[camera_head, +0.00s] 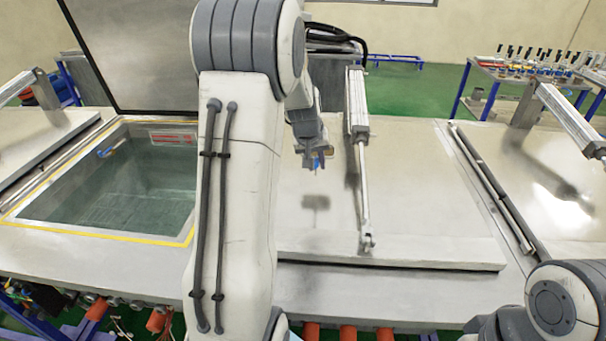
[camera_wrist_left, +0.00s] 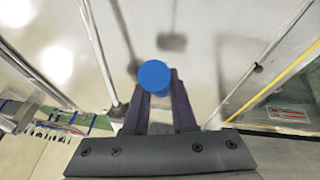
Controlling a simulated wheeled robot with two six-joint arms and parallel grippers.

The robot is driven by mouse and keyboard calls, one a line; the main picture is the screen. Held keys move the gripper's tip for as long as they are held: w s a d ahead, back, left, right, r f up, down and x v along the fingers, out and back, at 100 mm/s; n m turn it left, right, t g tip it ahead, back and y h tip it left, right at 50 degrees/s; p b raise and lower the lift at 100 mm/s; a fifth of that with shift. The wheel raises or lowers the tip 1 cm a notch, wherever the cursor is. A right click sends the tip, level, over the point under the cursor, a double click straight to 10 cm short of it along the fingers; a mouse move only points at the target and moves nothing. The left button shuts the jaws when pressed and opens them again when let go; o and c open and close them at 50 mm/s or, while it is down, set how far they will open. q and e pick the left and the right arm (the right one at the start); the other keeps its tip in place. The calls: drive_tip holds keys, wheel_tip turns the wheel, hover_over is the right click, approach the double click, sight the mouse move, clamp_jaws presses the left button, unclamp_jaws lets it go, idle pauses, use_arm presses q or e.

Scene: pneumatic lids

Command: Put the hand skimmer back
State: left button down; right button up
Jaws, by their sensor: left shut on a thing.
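My left gripper (camera_head: 316,160) hangs above the closed lid right of the open tank. It is shut on a blue round-ended piece (camera_wrist_left: 155,76), seen end-on between the fingertips in the left wrist view. A bit of blue also shows below the fingers in the head view. It looks like the handle end of the hand skimmer, but the rest of it is hidden. The open tank (camera_head: 187,238) holds greenish water. A small blue and white item (camera_head: 113,147) is at its far left inner edge; I cannot tell what it is. My right gripper is out of view.
A cart (camera_head: 535,68) with several upright tools stands at the back right.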

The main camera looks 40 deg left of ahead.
use_arm(q)
drive_tip(key=w+a+f+p, duration=0.1)
drive_tip(key=a+f, duration=0.2)
drive_tip(key=w+a+f+p, duration=0.2)
drive_tip(key=a+f, duration=0.1)
drive_tip(key=w+a+f+p, duration=0.2)
drive_tip(key=a+f, duration=0.1)
drive_tip(key=f, duration=0.1)
drive_tip(key=shift+w+a, duration=0.1)
drive_tip(key=shift+w, duration=0.05)
drive_tip(key=shift+f, duration=0.2)
drive_tip(key=shift+f, duration=0.15)
drive_tip(key=c, duration=0.7)
unclamp_jaws()
